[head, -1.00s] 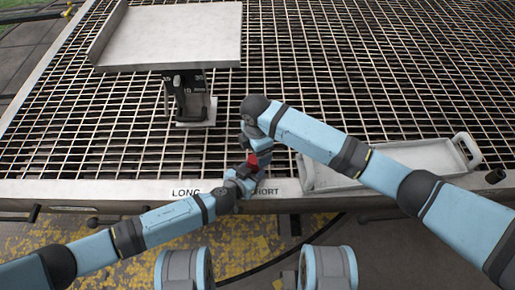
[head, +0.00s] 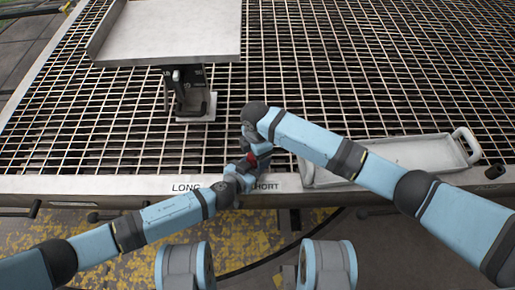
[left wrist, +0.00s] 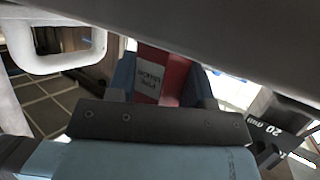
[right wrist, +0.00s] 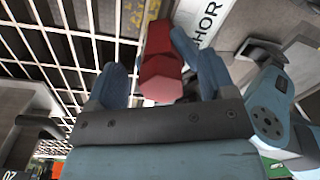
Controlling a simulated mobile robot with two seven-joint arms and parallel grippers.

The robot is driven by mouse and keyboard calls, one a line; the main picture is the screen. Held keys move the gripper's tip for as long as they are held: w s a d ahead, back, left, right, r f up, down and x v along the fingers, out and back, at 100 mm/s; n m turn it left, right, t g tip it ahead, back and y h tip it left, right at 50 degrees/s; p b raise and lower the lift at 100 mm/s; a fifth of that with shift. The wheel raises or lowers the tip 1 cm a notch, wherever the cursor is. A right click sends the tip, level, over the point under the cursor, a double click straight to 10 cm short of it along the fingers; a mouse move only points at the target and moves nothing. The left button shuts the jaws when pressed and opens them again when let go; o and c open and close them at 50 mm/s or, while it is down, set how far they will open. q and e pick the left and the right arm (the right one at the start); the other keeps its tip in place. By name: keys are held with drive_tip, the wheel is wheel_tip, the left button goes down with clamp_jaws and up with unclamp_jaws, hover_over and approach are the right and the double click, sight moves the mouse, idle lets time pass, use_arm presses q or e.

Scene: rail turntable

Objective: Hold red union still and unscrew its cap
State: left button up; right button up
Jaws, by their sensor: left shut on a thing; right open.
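The red union (head: 251,157) shows as a small red patch between my grippers, above the table's front edge. In the left wrist view, its red body (left wrist: 180,78) with a white printed label sits between the fingers of my left gripper (left wrist: 163,82), which is shut on it. In the right wrist view, the red hexagonal cap end (right wrist: 161,80) lies between the two spread fingers of my right gripper (right wrist: 157,82). The right gripper is open, with a visible gap to the left finger. In the head view, the arms hide most of the union.
A grated table fills the back. A grey plate on a stand (head: 170,35) is at back left. A pale tray (head: 420,152) with handles lies under my right forearm. The front rail (head: 110,187) carries the words LONG and SHORT.

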drive_tip(key=c, duration=1.2)
drive_tip(key=n, duration=0.4)
drive_tip(key=shift+w+a, duration=0.1)
drive_tip(key=shift+w, duration=0.15)
drive_tip(key=shift+a+n, duration=0.1)
drive_tip(key=shift+n, duration=1)
drive_tip(key=n, duration=0.4)
drive_tip(key=shift+w+a, duration=0.1)
drive_tip(key=shift+a, duration=0.05)
drive_tip(key=shift+a+n, duration=0.1)
drive_tip(key=shift+n, duration=0.9)
